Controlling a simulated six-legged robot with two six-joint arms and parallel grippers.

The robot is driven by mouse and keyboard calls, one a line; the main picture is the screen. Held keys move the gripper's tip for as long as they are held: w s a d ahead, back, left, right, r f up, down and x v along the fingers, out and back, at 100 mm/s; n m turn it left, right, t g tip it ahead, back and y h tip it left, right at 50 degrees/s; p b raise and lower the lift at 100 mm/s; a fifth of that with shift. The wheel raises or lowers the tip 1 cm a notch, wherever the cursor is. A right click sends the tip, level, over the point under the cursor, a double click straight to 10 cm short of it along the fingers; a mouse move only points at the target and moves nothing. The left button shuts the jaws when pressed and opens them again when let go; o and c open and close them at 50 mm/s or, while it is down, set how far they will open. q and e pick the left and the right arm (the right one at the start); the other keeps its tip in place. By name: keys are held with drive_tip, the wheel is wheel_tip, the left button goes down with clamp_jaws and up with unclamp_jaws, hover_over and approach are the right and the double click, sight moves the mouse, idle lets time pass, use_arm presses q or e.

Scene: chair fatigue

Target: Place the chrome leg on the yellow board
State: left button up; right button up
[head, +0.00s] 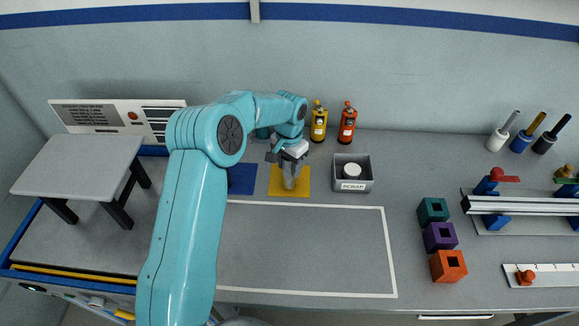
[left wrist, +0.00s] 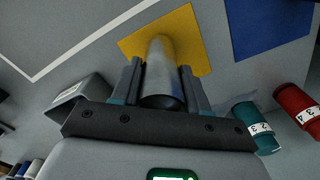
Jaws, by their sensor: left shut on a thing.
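The chrome leg (head: 290,178) is a grey metal cylinder held roughly upright in my left gripper (head: 290,163). In the left wrist view the leg (left wrist: 161,72) stands between the two fingers of the gripper (left wrist: 160,88), which are shut on it. Its far end is over the yellow board (head: 276,190), inside the board's outline. The yellow board also shows in the left wrist view (left wrist: 190,38). I cannot tell whether the leg's end touches the board. My right gripper is not in view.
A blue board (head: 242,179) lies left of the yellow one. A grey scrap box (head: 353,186) with a white round thing in it stands to the right. Yellow (head: 319,122) and red (head: 347,124) bottles stand behind. A grey stool-like piece (head: 82,163) is at the left.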

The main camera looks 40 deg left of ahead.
use_arm(q)
drive_tip(key=shift+f, duration=0.75)
drive_tip(key=shift+f, duration=0.25)
drive_tip(key=o, duration=1.2)
drive_tip(key=shift+r, duration=0.1)
wheel_tip(320, 180, up, 12)
drive_tip(key=shift+r+b, duration=0.2)
drive_tip(key=shift+b, duration=0.4)
drive_tip(key=shift+s+f, duration=0.1)
